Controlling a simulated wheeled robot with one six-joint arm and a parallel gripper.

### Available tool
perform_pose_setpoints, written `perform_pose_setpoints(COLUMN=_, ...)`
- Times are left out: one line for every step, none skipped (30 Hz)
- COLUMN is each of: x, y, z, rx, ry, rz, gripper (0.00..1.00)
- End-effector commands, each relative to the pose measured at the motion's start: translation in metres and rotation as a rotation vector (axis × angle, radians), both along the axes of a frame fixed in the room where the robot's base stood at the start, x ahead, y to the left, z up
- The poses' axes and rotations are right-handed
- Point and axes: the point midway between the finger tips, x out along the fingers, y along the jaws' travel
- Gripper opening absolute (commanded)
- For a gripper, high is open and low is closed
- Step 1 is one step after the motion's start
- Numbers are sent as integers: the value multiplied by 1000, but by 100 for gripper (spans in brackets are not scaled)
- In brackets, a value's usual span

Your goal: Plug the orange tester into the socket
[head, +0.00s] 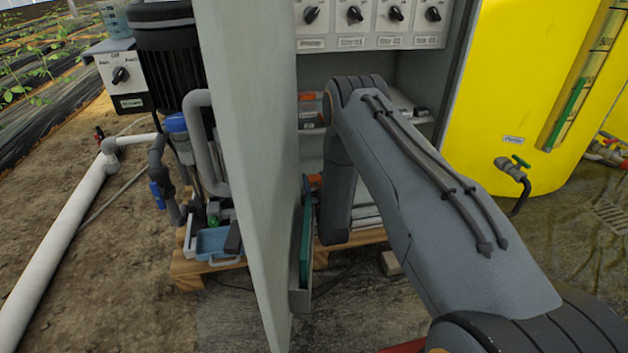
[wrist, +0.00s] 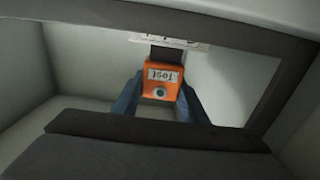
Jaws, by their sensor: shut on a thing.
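The orange tester (wrist: 161,82) shows in the wrist view, with a pale label that reads upside down and a round dark spot on its face. My gripper (wrist: 159,93) is shut on it, one blue finger at each side. A dark piece (wrist: 167,53) shows just beyond the tester's upper edge, below a white lettered strip (wrist: 170,40). I cannot tell whether this dark piece is the socket, or whether the tester touches it. In the head view my arm hides the gripper and the tester.
A grey cabinet door (head: 240,150) stands open left of my arm. Control knobs (head: 354,15) line the cabinet top. A yellow tank (head: 510,80) stands at right. In the wrist view a dark frame (wrist: 230,40) and pale walls (wrist: 90,55) lie close around the gripper.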

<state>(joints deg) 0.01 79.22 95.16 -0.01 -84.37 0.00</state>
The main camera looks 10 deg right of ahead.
Motion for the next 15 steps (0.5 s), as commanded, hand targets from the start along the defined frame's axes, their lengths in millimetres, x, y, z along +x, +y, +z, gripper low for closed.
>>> perform_pose_setpoints(x=0, y=0, z=-2, rx=0, ry=0, rz=0, gripper=14)
perform_pose_setpoints(x=0, y=0, z=-3, rx=0, ry=0, rz=0, gripper=14)
perform_pose_setpoints(x=0, y=0, z=-4, rx=0, ry=0, rz=0, gripper=14)
perform_pose_setpoints(x=0, y=0, z=-5, rx=0, ry=0, rz=0, gripper=14)
perform_pose_setpoints(x=0, y=0, z=-5, rx=0, ry=-1, rz=0, gripper=14)
perform_pose_setpoints(x=0, y=0, z=-6, rx=0, ry=-1, rz=0, gripper=14)
perform_pose_setpoints(x=0, y=0, z=-7, rx=0, ry=-1, rz=0, gripper=14)
perform_pose_setpoints(x=1, y=0, z=-7, rx=0, ry=-1, rz=0, gripper=14)
perform_pose_setpoints(x=1, y=0, z=-7, rx=0, ry=-1, rz=0, gripper=14)
perform_pose_setpoints(x=1, y=0, z=-7, rx=0, ry=-1, rz=0, gripper=14)
perform_pose_setpoints(x=1, y=0, z=-6, rx=0, ry=-1, rz=0, gripper=14)
perform_pose_setpoints(x=1, y=0, z=-6, rx=0, ry=-1, rz=0, gripper=14)
perform_pose_setpoints(x=1, y=0, z=-6, rx=0, ry=-1, rz=0, gripper=14)
perform_pose_setpoints(x=0, y=0, z=-7, rx=0, ry=-1, rz=0, gripper=14)
perform_pose_setpoints(x=0, y=0, z=-7, rx=0, ry=-1, rz=0, gripper=14)
